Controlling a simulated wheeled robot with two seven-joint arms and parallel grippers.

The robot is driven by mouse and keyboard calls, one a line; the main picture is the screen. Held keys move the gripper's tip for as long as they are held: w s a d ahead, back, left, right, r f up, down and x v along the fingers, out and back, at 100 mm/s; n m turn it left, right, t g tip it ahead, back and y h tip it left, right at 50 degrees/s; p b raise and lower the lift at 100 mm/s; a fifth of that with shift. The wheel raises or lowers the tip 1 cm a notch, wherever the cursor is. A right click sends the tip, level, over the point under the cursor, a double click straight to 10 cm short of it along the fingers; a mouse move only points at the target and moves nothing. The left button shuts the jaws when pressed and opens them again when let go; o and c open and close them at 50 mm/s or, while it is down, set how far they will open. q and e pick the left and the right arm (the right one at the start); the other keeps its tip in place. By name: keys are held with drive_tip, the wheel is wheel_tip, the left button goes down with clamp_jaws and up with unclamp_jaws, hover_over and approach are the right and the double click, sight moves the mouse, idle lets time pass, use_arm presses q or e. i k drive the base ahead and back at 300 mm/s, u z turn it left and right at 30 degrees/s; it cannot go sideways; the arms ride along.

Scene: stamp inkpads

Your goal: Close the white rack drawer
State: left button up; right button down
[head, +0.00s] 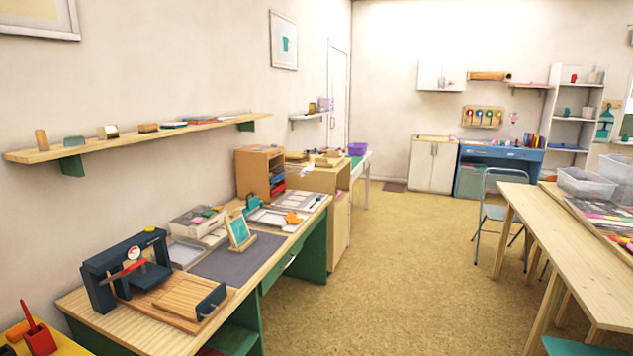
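A white rack-like box (196,223) stands on the left wooden desk (84,311), near the wall. Small coloured pads lie on top of it. It is small and far off here, and I cannot tell whether a drawer in it stands open. A pale flat tray (184,255) lies just in front of it. Neither of my grippers is in view.
A dark press (105,278), a small framed stand (239,230) and a grey mat (235,262) crowd the desk. A wooden table (555,240) and a folding chair (493,210) stand at right. The floor (400,270) between is clear.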

sight(307, 169)
drive_tip(key=z, duration=0.35)
drive_tip(key=i, duration=0.55)
drive_tip(key=z, duration=0.55)
drive_tip(key=i, duration=1.75)
drive_tip(key=u, duration=0.7)
drive_tip(key=i, duration=0.85)
drive_tip(key=u, duration=1.4)
drive_tip(key=i, duration=0.5)
drive_tip(key=u, duration=0.5)
